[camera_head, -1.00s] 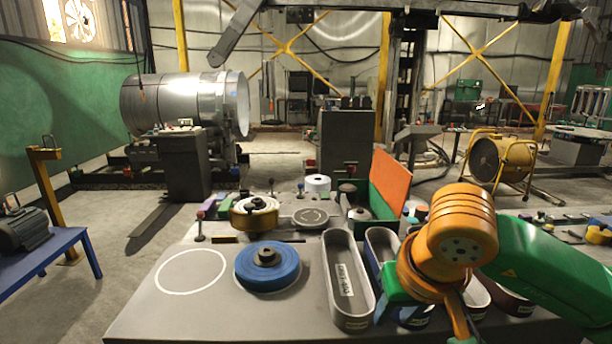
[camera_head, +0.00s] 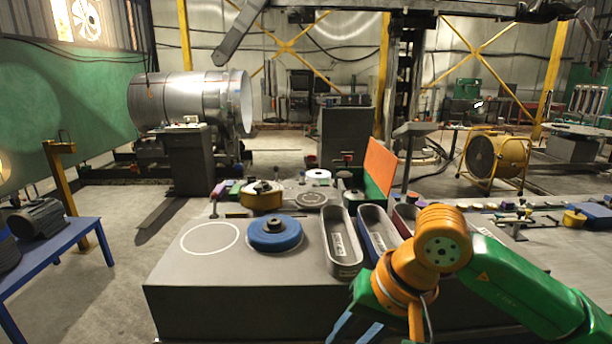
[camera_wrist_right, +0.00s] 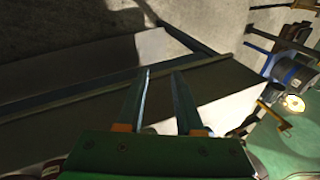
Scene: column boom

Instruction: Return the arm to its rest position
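My right arm (camera_head: 440,240), orange and green, comes in from the right in the head view. It is bent in front of the grey workbench (camera_head: 215,285). My right gripper (camera_head: 352,330) hangs low at the bench's front, partly cut off by the bottom edge. In the right wrist view, my right gripper (camera_wrist_right: 162,75) has its two fingers apart with nothing held between them. A bench-like grey surface and concrete floor show beyond the fingertips. My left gripper and left arm are not in view.
On the bench are a blue disc (camera_head: 274,235), a grey tray (camera_head: 342,262), a blue-sided tray (camera_head: 377,228) and an orange panel (camera_head: 380,168). A blue table (camera_head: 65,250) with a motor stands left. Open floor lies between it and the bench.

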